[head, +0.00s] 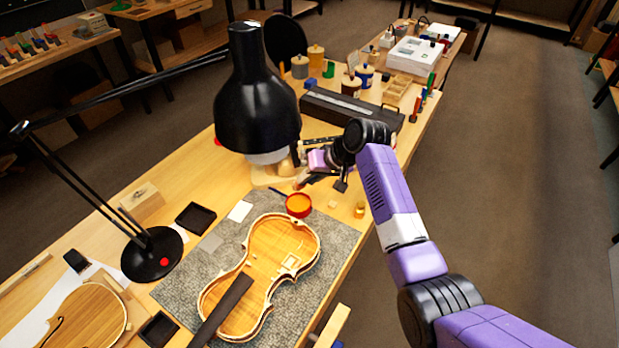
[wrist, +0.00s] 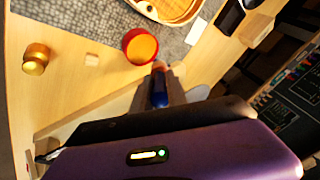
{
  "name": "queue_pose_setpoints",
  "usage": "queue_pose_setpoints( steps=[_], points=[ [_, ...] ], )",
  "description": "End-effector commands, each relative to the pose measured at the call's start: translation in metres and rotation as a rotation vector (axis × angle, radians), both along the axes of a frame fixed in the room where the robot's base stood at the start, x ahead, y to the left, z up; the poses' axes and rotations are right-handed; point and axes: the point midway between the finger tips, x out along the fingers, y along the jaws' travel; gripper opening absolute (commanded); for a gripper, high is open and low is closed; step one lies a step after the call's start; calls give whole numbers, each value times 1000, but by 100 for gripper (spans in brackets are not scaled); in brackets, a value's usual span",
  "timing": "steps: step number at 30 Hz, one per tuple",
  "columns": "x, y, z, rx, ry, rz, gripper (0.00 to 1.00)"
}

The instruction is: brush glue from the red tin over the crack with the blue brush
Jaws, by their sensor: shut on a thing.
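My gripper (head: 303,172) is shut on the blue brush, just beyond the red tin in the head view. In the wrist view the blue brush (wrist: 158,92) is between the fingers, close to the tin but apart from it in the picture. The red tin (head: 299,205) is open with orange glue inside, at the far edge of the grey mat; it also shows in the wrist view (wrist: 127,37). The violin body (head: 262,262) lies on the mat, nearer than the tin, with a dark fingerboard. I cannot make out the crack.
A black lamp (head: 257,105) hangs left of my gripper. A small brass jar (head: 360,209) stands right of the tin, with a small wooden block (head: 333,204) between. A black tray (head: 196,217) lies left of the mat. A long dark case (head: 350,107) lies behind.

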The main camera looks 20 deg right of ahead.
Motion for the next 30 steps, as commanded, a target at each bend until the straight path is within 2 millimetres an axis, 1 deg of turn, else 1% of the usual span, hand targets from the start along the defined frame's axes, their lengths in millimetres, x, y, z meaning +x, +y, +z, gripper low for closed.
queue_pose_setpoints(
  steps=[1,15,20,30],
  points=[
    [0,0,-6,0,0,0,0],
    [0,0,-50,-1,0,0,0],
    [0,0,-56,-1,0,0,0],
    [0,0,-55,-1,0,0,0]
  ],
)
